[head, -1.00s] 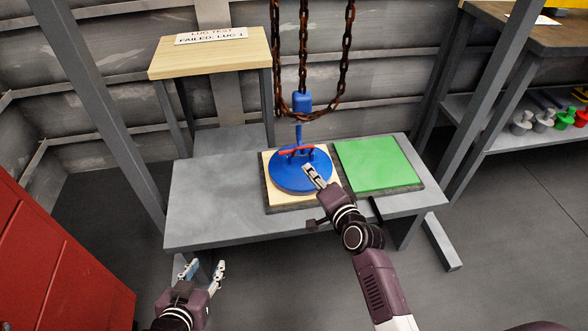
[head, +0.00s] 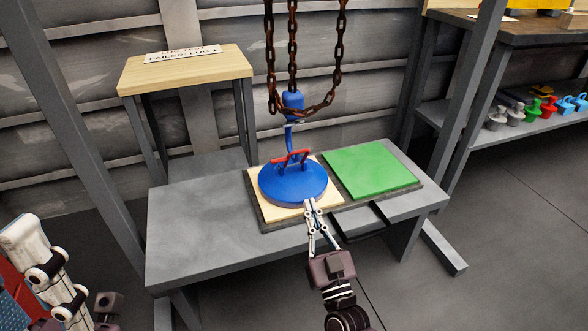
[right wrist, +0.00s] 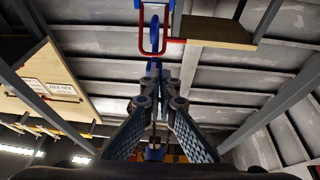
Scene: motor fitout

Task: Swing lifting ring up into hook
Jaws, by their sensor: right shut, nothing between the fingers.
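The red lifting ring (head: 291,157) stands tilted up on top of the round blue disc (head: 292,188). The blue hook (head: 289,140) hangs from its block (head: 292,103) right at the ring's upper bar; I cannot tell whether it is through the ring. The ring (right wrist: 176,41) and hook (right wrist: 155,35) also show at the top of the right wrist view, overlapping. My right gripper (head: 309,204) is shut and empty, its tips at the disc's front edge, apart from the ring. My left arm shows at the far left, its gripper out of the picture.
The disc lies on a pale pad (head: 262,209) on a grey bench (head: 195,225). A green pad (head: 370,168) is beside it. Rusty chains (head: 292,50) hang above. A wooden stand (head: 185,70) is behind left, shelves with coloured weights (head: 533,108) at right.

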